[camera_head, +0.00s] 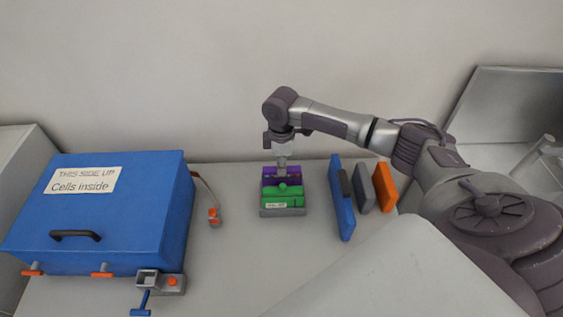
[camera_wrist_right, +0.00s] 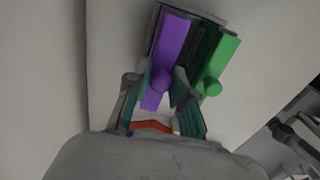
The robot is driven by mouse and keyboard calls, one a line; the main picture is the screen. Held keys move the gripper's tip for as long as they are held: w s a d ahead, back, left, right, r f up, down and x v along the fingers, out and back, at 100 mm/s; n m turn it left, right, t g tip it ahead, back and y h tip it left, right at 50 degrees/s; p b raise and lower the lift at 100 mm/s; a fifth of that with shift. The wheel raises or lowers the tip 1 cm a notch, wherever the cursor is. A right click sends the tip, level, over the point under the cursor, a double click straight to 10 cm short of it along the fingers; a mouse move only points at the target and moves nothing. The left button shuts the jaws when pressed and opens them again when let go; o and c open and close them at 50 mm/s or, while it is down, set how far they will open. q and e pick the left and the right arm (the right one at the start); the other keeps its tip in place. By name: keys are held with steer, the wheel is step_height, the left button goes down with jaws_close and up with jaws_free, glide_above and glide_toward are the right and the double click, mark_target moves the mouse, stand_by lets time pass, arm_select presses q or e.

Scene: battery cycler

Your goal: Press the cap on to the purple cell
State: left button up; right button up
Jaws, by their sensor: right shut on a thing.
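The purple cell (camera_head: 268,174) stands in a grey holder (camera_head: 283,212), behind the green cell (camera_head: 283,196). My right gripper (camera_head: 282,164) comes down from above onto the purple cell and hides part of its top. In the right wrist view, the fingers (camera_wrist_right: 161,92) are on both sides of a round purple knob (camera_wrist_right: 160,80) on the purple cap (camera_wrist_right: 172,40). The gripper is shut on this cap. Whether the cap is fully seated on the cell cannot be seen. My left gripper is in neither view.
The green cap (camera_wrist_right: 217,62) stands close beside the purple one. A blue case (camera_head: 120,220) fills the left, with a small clamp (camera_head: 160,282) in front. A blue panel (camera_head: 342,205), grey panel (camera_head: 363,190) and orange panel (camera_head: 384,186) stand right of the holder.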

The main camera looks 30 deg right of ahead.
steer(key=shift+p, duration=0.5)
stand_by(0.5)
steer(key=shift+f+p, duration=0.15)
steer(key=shift+p, duration=0.6)
stand_by(1.2)
steer(key=shift+f, duration=0.45)
stand_by(0.6)
stand_by(0.3)
steer(key=o, duration=0.9)
steer(key=shift+o, duration=0.5)
steer(key=o, duration=0.4)
steer(key=shift+r, duration=0.1)
